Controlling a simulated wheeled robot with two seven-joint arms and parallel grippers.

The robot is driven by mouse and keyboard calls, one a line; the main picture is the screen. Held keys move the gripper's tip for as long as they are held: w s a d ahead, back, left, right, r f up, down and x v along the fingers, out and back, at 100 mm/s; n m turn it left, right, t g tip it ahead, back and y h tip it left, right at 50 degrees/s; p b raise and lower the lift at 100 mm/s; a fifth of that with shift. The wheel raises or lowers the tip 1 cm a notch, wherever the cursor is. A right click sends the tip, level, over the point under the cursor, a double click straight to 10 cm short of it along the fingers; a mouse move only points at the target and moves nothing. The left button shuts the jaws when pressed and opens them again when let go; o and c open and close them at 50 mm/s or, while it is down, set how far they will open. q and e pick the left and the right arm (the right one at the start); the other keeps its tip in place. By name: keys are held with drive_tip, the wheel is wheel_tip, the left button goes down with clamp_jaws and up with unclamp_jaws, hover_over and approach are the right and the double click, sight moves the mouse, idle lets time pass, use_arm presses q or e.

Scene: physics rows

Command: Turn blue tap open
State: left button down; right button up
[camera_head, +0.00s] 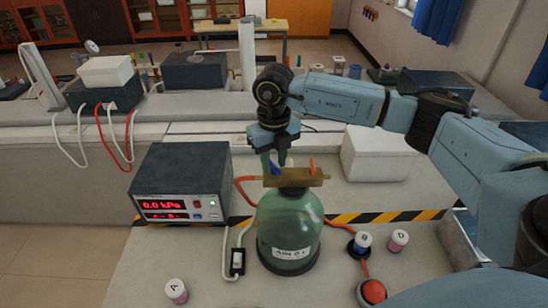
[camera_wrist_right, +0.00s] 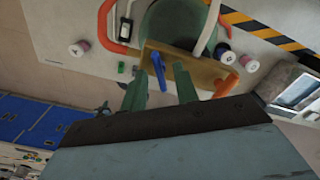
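A brass valve block (camera_head: 298,179) sits on top of a green glass vessel (camera_head: 288,225) in the head view. The blue tap (camera_head: 276,170) is on the left part of the block, and it also shows in the right wrist view (camera_wrist_right: 181,76). An orange tap (camera_head: 312,166) stands on the right part. My right gripper (camera_head: 275,160) points down over the blue tap, its fingers apart and close to the handle. Whether they touch it I cannot tell. The fingers also show in the right wrist view (camera_wrist_right: 161,88). My left gripper is out of view.
A pressure gauge box (camera_head: 182,184) reading 0.0 kPa stands left of the vessel. A white box (camera_head: 375,154) is behind right. Small labelled pots (camera_head: 398,240) and a red button (camera_head: 373,291) sit at right. Tubing (camera_head: 243,190) runs beside the block.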

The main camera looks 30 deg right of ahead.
clamp_jaws()
